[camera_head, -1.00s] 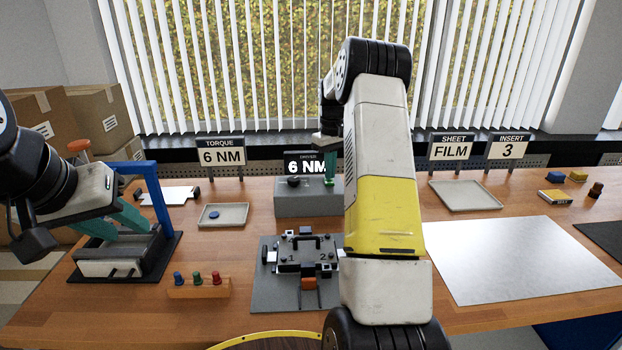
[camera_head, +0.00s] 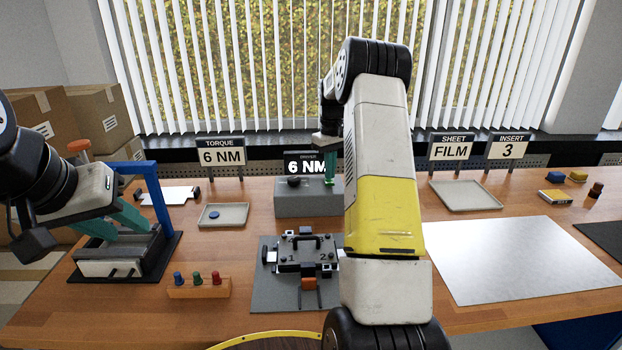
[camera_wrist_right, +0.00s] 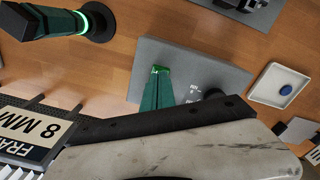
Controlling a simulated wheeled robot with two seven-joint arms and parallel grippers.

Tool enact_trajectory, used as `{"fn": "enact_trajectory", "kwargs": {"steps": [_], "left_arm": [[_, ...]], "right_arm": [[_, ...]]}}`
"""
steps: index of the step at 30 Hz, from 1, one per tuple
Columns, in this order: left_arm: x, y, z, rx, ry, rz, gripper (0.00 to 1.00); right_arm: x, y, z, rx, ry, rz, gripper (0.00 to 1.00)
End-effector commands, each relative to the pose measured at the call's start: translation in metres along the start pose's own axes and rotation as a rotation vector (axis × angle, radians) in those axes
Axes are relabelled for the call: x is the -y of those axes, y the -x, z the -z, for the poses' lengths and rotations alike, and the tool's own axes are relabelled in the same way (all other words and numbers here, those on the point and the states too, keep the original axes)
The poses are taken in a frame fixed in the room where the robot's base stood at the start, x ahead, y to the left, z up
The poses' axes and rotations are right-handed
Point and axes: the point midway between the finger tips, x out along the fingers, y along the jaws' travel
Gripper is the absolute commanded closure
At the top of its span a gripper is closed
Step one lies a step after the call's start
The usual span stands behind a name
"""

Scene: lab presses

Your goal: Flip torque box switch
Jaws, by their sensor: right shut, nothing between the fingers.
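The torque box (camera_head: 290,204) is a grey block at the back middle of the table, with a dark knob on top and a "6 NM" display behind it. My right gripper (camera_head: 329,183) is shut and empty, its green fingers pointing down at the right part of the box top. In the right wrist view the fingertips (camera_wrist_right: 160,70) are over the grey box (camera_wrist_right: 205,62), beside a small bright green spot. The switch itself is not clearly visible; whether the tips touch it, I cannot tell. My left gripper (camera_head: 135,228), with teal fingers apart, is at the blue-framed press (camera_head: 159,200).
A tray with a blue disc (camera_head: 222,215) lies left of the box. A plate fixture (camera_head: 272,290) and a wooden holder with coloured pegs (camera_head: 198,290) are in front. A silver sheet (camera_head: 520,260) and an empty tray (camera_head: 465,196) lie to the right.

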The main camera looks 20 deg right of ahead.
Motion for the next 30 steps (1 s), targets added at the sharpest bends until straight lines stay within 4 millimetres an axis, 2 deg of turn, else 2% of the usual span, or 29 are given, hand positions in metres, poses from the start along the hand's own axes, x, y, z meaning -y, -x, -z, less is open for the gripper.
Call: {"fn": "enact_trajectory", "kwargs": {"steps": [30], "left_arm": [[0.0, 0.0, 0.0, 0.0, 0.0, 0.0, 0.64]], "right_arm": [[0.0, -0.016, 0.0, 0.001, 0.0, 0.0, 1.0]]}}
